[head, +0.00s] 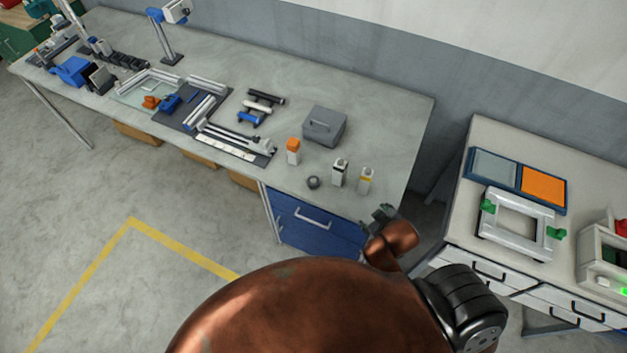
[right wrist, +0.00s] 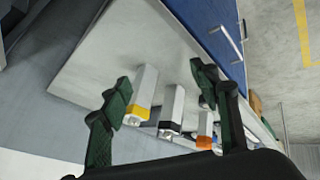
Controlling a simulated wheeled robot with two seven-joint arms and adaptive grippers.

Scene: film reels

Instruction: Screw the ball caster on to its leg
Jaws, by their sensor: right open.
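Three short pale posts stand near the bench's front right corner: one with an orange top (head: 293,151), one with a black band (head: 340,172) and one with a yellow band (head: 366,180). A small dark round piece (head: 313,182), perhaps the ball caster, lies at the front edge beside them. I cannot tell which post is the leg. My right gripper (head: 380,213) is at the bench's front right edge, apart from the posts. In the right wrist view my right gripper (right wrist: 160,92) is open and empty, with the yellow-banded post (right wrist: 142,94) and black-banded post (right wrist: 172,110) showing between its green fingers.
A grey box (head: 325,126) stands behind the posts. Rails, rods and blue parts fill the bench's left side. A side table (head: 462,190) at the right holds a white frame (head: 515,224) and a blue-rimmed tray (head: 482,177). The bench's far right corner is clear.

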